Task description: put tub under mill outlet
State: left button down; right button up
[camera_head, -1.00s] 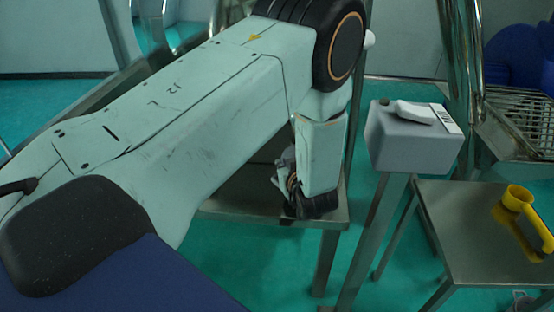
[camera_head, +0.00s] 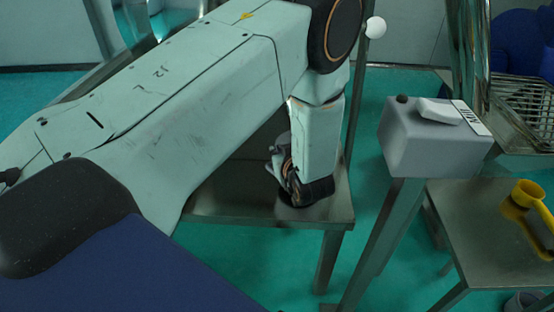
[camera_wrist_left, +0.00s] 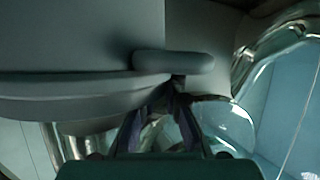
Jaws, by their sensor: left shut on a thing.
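My left gripper (camera_head: 278,166) is at the lower end of my left arm, above a low steel table (camera_head: 325,209). In the left wrist view my left gripper (camera_wrist_left: 174,92) has its fingers close together below a rounded grey grip (camera_wrist_left: 172,62) on a large grey body with a rim, apparently the tub (camera_wrist_left: 75,87). The gripper is shut on it. In the head view my arm hides the tub. I cannot make out the mill outlet in either view. My right gripper is not in view.
A grey box (camera_head: 430,150) on a post stands right of the low table, with a white piece (camera_head: 439,111) on top. A yellow scoop (camera_head: 529,197) lies on a second steel table (camera_head: 492,248). A wire rack (camera_head: 525,105) is behind. Green floor shows between the tables.

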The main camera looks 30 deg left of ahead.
pick_arm(q)
jog(key=shift+s+d+f+b, duration=0.1)
jog(key=shift+d+f+b, duration=0.1)
jog(key=shift+f+b, duration=0.15)
jog(key=shift+d+f+b, duration=0.1)
jog(key=shift+f+b, duration=0.7)
jog(key=shift+f, duration=0.15)
jog(key=shift+a+f, duration=0.25)
jog(key=shift+f, duration=0.15)
jog(key=shift+d+r, duration=0.15)
jog(key=shift+r, duration=0.05)
jog(key=c, duration=1.7)
grip_release()
jog(key=shift+f, duration=0.2)
jog(key=shift+c, duration=0.2)
jog(key=o, duration=0.3)
jog(key=shift+r, duration=0.1)
